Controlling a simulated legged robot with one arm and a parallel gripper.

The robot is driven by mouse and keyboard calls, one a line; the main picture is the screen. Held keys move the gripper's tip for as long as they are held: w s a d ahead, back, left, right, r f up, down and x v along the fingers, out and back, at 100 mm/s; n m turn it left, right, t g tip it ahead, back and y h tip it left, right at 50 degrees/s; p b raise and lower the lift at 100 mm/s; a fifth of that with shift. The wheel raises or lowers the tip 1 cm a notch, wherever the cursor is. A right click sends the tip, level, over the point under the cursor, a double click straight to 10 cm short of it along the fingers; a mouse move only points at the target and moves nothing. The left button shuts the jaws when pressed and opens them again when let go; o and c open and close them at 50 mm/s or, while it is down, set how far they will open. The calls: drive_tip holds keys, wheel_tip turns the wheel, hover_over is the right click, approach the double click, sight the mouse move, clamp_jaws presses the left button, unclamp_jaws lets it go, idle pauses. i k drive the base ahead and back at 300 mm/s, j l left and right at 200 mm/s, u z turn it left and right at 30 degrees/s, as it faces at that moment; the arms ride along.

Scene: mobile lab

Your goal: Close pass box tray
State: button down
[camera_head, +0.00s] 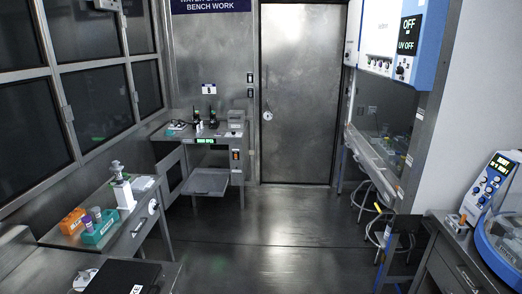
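A grey metal tray (208,182) sticks out from under the steel bench unit (222,132) at the back left. It looks pulled out toward the room, with its flat top empty. A green-lit display (205,141) sits on the unit's front edge above it. A small panel with an orange light (236,155) is to the tray's upper right. My gripper is not visible in this view.
The open floor (270,235) runs to a closed steel door (297,95). A left-hand bench holds a teal tube rack (99,227) and an orange rack (73,221). Stools (377,225) and a centrifuge-like blue machine (503,240) stand on the right.

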sight(214, 182)
drive_tip(key=i+l+u, duration=0.1)
drive_tip(key=i, duration=1.7)
drive_tip(key=i+j+u, duration=0.1)
drive_tip(key=i+u, duration=0.2)
drive_tip(key=i, duration=0.35)
drive_tip(key=i+u, duration=0.25)
drive_tip(key=i, duration=0.4)
drive_tip(key=i+l+u, duration=0.3)
drive_tip(key=i, duration=0.3)
drive_tip(key=i+j+z, duration=0.1)
drive_tip(key=i, duration=0.35)
drive_tip(key=i+j+z, duration=0.1)
drive_tip(key=i, duration=0.3)
drive_tip(key=i+j+z, duration=0.1)
drive_tip(key=i+j, duration=0.15)
drive_tip(key=i, duration=0.2)
